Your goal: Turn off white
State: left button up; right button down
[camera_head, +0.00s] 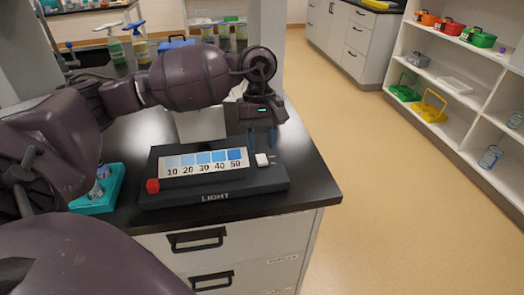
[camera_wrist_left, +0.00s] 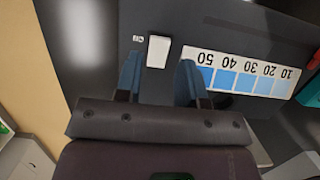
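The white switch (camera_head: 262,160) sits at the right end of a dark box labelled LIGHT (camera_head: 215,190), beside a blue scale strip marked 10 to 50. My left gripper (camera_head: 262,140) is above and just behind the switch, pointing down, with its fingers apart and nothing between them. In the left wrist view the white switch (camera_wrist_left: 158,51) lies ahead of the gap between the two blue fingers (camera_wrist_left: 160,80). I cannot tell whether a finger touches it. A red button (camera_head: 152,186) is at the box's left front. My right gripper is not in view.
The box stands on a black counter (camera_head: 312,185) with drawers below. A teal tray (camera_head: 98,195) is left of the box. Bottles (camera_head: 140,45) stand further back. Shelves with coloured boxes (camera_head: 450,30) are at the far right, across open floor.

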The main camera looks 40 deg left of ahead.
aim_at(260, 154)
pick_arm(q)
jog(key=v, duration=0.7)
dwell(0.5)
jog(key=shift+s, duration=0.1)
